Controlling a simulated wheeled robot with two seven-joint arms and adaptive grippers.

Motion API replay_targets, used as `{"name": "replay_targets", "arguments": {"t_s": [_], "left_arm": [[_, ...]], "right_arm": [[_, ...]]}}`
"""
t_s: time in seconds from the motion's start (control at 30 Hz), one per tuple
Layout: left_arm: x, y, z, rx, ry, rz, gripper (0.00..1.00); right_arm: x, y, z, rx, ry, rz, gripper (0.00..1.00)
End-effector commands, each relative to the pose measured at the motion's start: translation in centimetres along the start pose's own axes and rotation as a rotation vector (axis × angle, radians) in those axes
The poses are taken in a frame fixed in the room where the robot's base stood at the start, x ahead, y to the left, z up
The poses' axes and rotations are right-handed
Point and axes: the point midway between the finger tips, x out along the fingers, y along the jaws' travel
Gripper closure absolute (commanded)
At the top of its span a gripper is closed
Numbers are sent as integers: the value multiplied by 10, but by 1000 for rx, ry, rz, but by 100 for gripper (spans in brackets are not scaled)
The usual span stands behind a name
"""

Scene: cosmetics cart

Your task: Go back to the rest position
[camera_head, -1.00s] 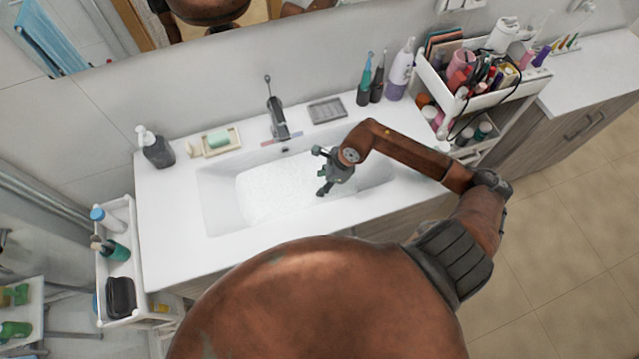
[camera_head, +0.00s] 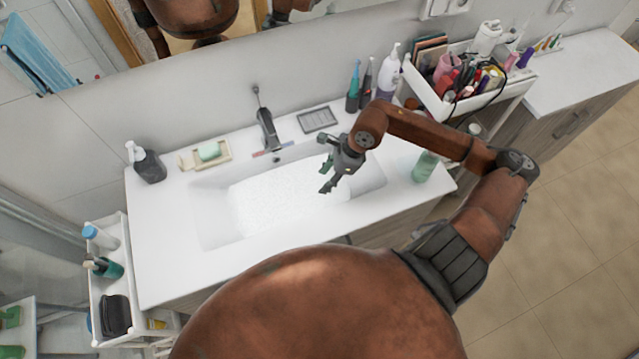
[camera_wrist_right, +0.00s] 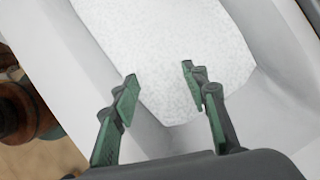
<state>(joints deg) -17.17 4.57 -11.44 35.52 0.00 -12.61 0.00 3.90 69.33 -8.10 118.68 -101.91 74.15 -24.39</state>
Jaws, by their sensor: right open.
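My right gripper (camera_head: 328,172) hangs over the white sink basin (camera_head: 212,218), with its fingers pointing left and down in the head view. In the right wrist view its two green-padded fingers (camera_wrist_right: 160,73) are spread apart. The right arm bends over the right part of the counter. My left arm and gripper are not seen directly.
A green bottle (camera_head: 424,166) stands on the counter beneath my right forearm. The faucet (camera_head: 267,130), soap dish (camera_head: 207,153) and dark pump bottle (camera_head: 148,163) line the back. A loaded cart (camera_head: 440,105) stands right, a white shelf (camera_head: 103,265) left. The left counter is clear.

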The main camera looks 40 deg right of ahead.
Motion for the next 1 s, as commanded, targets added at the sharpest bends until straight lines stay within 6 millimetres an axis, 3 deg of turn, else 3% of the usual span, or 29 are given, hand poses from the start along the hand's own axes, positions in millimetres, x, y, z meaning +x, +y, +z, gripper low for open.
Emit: {"name": "replay_targets", "arguments": {"t_s": [0.17,0.73,1.0], "left_arm": [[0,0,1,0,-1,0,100],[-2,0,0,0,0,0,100],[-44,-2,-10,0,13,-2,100]], "right_arm": [[-10,0,2,-1,2,-1,59],[-12,0,3,0,1,0,59],[-56,1,21,-5,-7,-11,59]]}}
